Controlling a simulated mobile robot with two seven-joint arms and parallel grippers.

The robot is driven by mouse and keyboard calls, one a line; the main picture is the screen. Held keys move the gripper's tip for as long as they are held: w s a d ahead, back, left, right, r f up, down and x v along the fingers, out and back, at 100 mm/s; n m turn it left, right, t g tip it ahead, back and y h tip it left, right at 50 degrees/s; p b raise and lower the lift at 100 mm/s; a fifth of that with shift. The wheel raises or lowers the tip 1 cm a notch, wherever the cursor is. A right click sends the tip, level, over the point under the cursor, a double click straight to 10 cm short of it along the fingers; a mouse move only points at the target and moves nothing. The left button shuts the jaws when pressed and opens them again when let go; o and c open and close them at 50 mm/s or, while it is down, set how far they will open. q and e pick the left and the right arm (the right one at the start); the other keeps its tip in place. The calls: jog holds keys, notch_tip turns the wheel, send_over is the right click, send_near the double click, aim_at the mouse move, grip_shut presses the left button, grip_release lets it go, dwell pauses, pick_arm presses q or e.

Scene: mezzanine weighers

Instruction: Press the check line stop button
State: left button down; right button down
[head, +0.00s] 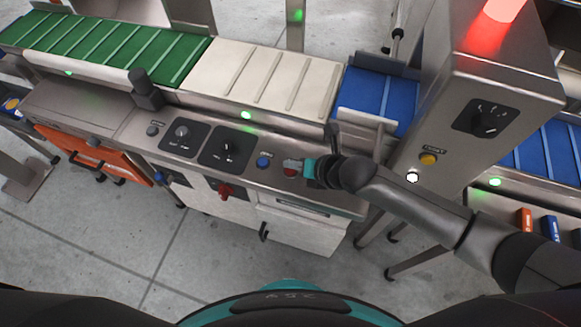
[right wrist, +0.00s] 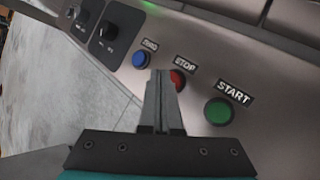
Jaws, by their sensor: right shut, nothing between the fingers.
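The red STOP button (right wrist: 179,78) is on the sloping metal control panel, between a blue button and a green button. In the head view the red button (head: 290,170) is just left of my right gripper (head: 307,170). My right gripper (right wrist: 160,78) is shut and empty. Its fingertips are over the panel beside the STOP button and hide part of its left side in the right wrist view. I cannot tell whether they touch the button. My left gripper is not in view.
The green START button (right wrist: 219,111) and the blue ZERO button (right wrist: 141,59) flank the red one. A metal cabinet (head: 455,110) with a yellow button (head: 428,159) stands right. Conveyor belts (head: 262,78) run behind.

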aim_at(293, 173)
jog(key=shift+f, duration=0.1)
dwell(0.7)
jog(key=shift+f+b, duration=0.35)
jog(key=shift+f+b, duration=0.35)
jog(key=shift+f, duration=0.1)
dwell(0.6)
dwell(0.3)
jog(key=shift+r+p, duration=0.85)
jog(key=shift+r, duration=0.1)
notch_tip(293, 173, up, 5)
jog(key=p, duration=0.5)
